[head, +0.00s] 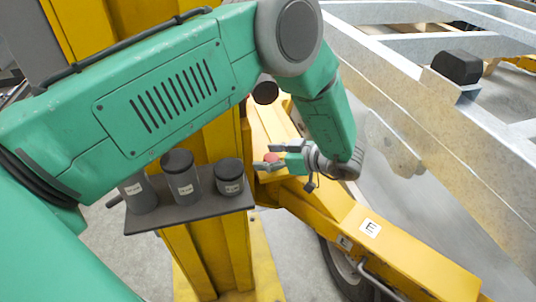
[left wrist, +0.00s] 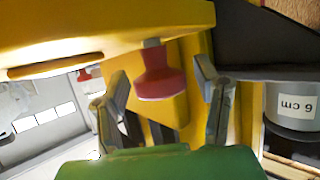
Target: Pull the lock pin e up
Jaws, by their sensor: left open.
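A red knob (left wrist: 160,76) on a short grey stem shows in the left wrist view, against a yellow beam (left wrist: 110,28). It looks like the head of a lock pin. In the head view the red knob (head: 271,157) is small and partly covered by my left gripper (head: 266,166). My left gripper is open, with one finger on each side of the knob in the left wrist view (left wrist: 160,92). I see a gap on both sides and cannot tell any contact. A white label "E" (head: 369,228) is on the yellow beam in the head view. My right gripper is not in view.
A yellow post (head: 222,250) stands behind the shelf. A galvanised frame (head: 450,110) fills the right side.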

